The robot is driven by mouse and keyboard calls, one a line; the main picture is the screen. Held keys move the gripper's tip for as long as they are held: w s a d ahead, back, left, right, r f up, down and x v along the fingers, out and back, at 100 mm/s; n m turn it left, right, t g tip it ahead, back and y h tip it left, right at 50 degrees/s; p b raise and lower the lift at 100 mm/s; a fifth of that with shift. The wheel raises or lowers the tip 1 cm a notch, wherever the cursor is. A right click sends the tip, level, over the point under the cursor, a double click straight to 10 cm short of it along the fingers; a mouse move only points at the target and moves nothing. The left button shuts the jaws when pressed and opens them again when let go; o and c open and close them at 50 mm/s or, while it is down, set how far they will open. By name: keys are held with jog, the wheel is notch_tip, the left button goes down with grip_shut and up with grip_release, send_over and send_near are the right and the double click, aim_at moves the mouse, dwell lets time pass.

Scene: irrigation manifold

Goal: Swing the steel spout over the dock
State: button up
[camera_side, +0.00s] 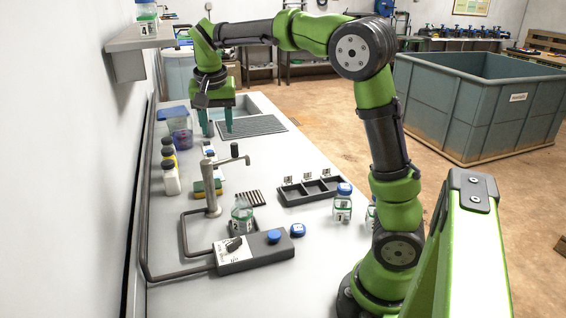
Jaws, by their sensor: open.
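The steel spout (212,187) is an upright post with a horizontal arm near its top. The arm points right and slightly away, ending in a short downturned tip over the bench. The dock appears to be the dark grey block (262,255) at the near end, with a pale label panel, a black lever and a blue button. An open clear bottle (242,216) with a green and white label stands at its far side; its exact seating is unclear. The spout tip is beyond the bottle, not above it. My gripper (216,131) is open and empty, pointing down near the sink, well beyond the spout.
Bent piping (183,235) runs left of the dock. A blue cap (298,230) lies right of it.

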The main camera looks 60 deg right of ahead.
aim_at(234, 144)
jog(key=w+d+r+m+g+h, duration=0.2)
jog(key=d+r+m, duration=0.15)
jog(key=m, duration=0.35)
jog(key=x, duration=1.5)
jog(key=shift+w+d, duration=0.3)
jog(key=shift+w, duration=0.1)
grip_shut()
